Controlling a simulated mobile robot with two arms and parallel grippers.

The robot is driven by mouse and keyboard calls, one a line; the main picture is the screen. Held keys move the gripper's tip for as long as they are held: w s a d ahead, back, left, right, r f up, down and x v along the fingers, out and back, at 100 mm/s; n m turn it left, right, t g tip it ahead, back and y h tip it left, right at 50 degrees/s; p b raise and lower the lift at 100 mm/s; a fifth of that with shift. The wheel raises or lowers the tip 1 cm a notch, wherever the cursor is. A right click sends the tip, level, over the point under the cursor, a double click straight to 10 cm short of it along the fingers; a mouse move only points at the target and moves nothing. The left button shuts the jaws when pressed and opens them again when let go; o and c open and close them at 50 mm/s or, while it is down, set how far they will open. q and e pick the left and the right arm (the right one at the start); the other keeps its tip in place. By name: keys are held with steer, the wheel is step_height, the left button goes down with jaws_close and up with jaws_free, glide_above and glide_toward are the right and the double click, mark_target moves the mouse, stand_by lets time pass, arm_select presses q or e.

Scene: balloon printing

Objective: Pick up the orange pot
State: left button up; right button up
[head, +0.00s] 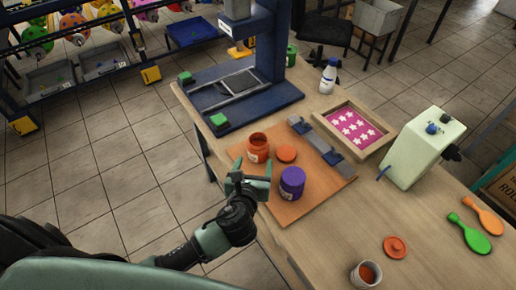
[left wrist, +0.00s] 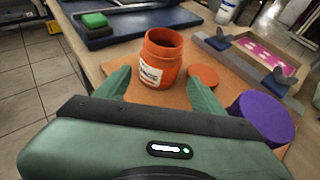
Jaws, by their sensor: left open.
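The orange pot (head: 258,148) stands upright and open on an orange-brown board (head: 291,211) on the table. Its orange lid (head: 286,154) lies flat beside it. My left gripper (head: 253,169) is open and empty, just in front of the pot. In the left wrist view, the pot (left wrist: 160,58) with its white label stands beyond and between the two green fingertips (left wrist: 159,84), apart from them. A purple pot (head: 292,183) stands to the right of the gripper on the same board. My right gripper is not in view.
A blue press (head: 270,97) with green buttons stands behind the board. A clamp rail, a framed pink star sheet (head: 352,128) and a pale green machine (head: 423,146) lie to the right. A cup (head: 366,274) and an orange lid (head: 396,247) are at the front.

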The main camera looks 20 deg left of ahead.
mark_target(260, 143)
arm_select(q)
steer(key=x, duration=0.5)
steer(key=shift+w, duration=0.35)
steer(key=shift+x, duration=0.95)
steer(key=x, duration=0.4)
steer(key=shift+w+a, duration=0.1)
steer(key=shift+w, duration=0.1)
steer(key=shift+r, duration=0.1)
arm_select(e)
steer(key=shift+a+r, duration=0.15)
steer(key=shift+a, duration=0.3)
arm_select(q)
steer(key=shift+s, duration=0.1)
steer(key=shift+c, duration=0.2)
steer(key=c, duration=1.2)
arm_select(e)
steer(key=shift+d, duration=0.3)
arm_select(q)
steer(key=shift+r, duration=0.15)
